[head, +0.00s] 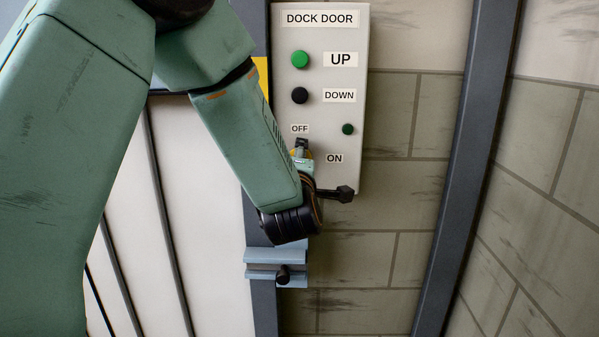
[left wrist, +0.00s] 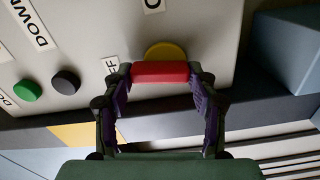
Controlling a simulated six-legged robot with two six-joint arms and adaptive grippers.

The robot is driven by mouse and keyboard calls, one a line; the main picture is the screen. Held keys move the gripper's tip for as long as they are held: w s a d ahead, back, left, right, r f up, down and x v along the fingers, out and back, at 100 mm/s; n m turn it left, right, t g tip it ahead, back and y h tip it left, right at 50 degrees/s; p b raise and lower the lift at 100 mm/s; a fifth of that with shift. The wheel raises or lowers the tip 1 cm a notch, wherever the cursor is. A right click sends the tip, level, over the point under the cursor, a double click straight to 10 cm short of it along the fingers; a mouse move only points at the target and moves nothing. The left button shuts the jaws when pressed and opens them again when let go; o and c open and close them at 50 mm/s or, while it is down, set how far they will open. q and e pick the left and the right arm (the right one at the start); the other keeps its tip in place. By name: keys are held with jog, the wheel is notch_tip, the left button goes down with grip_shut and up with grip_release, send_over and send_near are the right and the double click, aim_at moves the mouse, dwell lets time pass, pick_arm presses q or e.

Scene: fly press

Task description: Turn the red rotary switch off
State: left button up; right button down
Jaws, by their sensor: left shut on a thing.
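The red rotary switch (left wrist: 160,72) shows in the left wrist view as a red bar in front of a round yellow plate (left wrist: 165,50). My left gripper (left wrist: 159,73) is shut on the red bar, one dark finger at each end. In the head view my left gripper (head: 302,150) is at the panel, between the OFF label (head: 300,128) and the ON label (head: 334,158). There it hides the red bar, and only a bit of yellow shows. In the left wrist view a finger partly covers the OFF label. My right gripper is not in view.
The grey DOCK DOOR panel (head: 348,60) carries a green UP button (head: 300,60), a black DOWN button (head: 300,95) and a small dark green light (head: 348,129). A blue-grey bracket (head: 262,256) is below my wrist. A dark post (head: 465,150) stands right of the panel.

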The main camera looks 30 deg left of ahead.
pick_arm(q)
jog(key=shift+s+f+n+b, duration=0.1)
jog(key=shift+f+n+b, duration=0.05)
jog(key=shift+n+b, duration=0.7)
jog(key=shift+n, duration=0.25)
jog(key=o, duration=0.8)
jog(key=shift+c, duration=0.2)
jog(key=o, duration=0.4)
jog(key=shift+s+a, duration=0.1)
jog(key=shift+s, duration=0.05)
jog(key=shift+v, duration=3.7)
